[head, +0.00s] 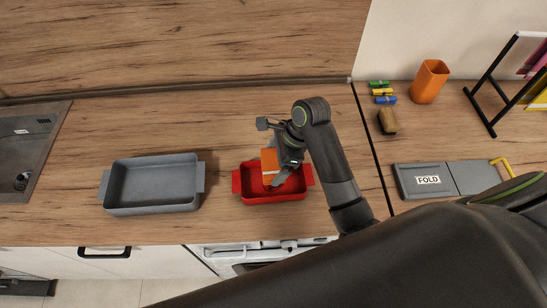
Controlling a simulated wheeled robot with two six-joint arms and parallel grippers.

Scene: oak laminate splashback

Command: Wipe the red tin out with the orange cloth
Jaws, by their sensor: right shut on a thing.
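The red tin (247,190) sits on the wooden worktop, right of the middle of the counter. My right gripper (274,177) reaches down over the tin and is shut on the orange cloth (269,162). The cloth is a folded orange piece with a pale edge, at or inside the tin. Whether it touches the tin's floor cannot be told. The gripper and wrist hide part of the tin's inside. My left gripper is not in the view.
A grey baking dish (152,184) stands left of the tin, with a sink (30,145) at the far left. Right of a dark gap are a grey board marked FOLD (428,180), a brown block (388,121), an orange cup (430,82) and a black rack (490,85).

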